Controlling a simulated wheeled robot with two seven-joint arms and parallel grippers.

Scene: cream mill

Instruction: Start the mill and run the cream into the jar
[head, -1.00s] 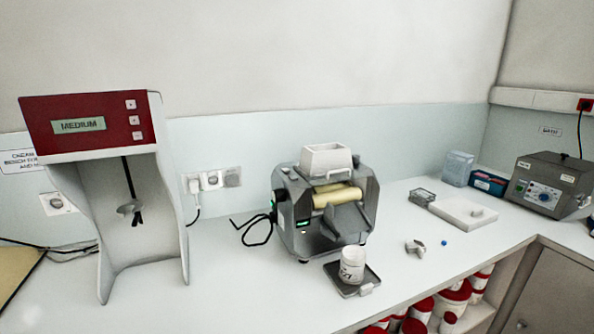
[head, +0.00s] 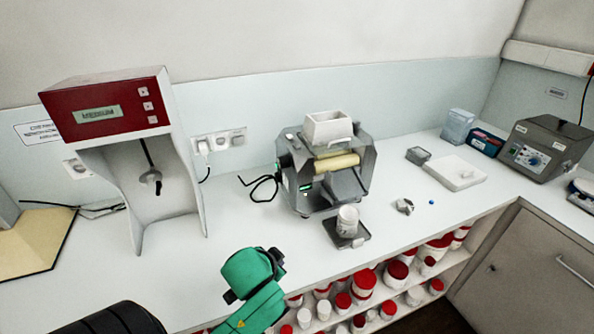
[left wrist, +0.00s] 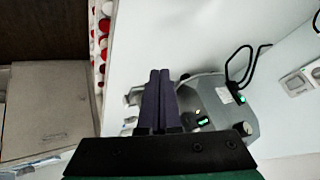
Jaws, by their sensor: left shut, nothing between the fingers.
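The grey mill (head: 297,200) stands mid-bench in the head view, with a white hopper (head: 327,128) above pale cream rollers (head: 338,163). A small green display (head: 305,188) glows on its front left. The white jar (head: 347,221) stands upright on a dark square plate (head: 361,237) in front of the mill. My green left arm (head: 252,277) reaches in over the front bench edge, left of the jar; its fingertips cannot be made out there. In the left wrist view my left gripper (left wrist: 159,72) is shut and empty, with the mill (left wrist: 240,125) beside and beyond it.
A red-topped stand (head: 108,112) reading MEDIUM is at the left. A metal ring (head: 404,206), blue bead (head: 431,202) and white slab (head: 456,172) lie right of the mill. Red-lidded tubs (head: 365,280) fill the shelf below.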

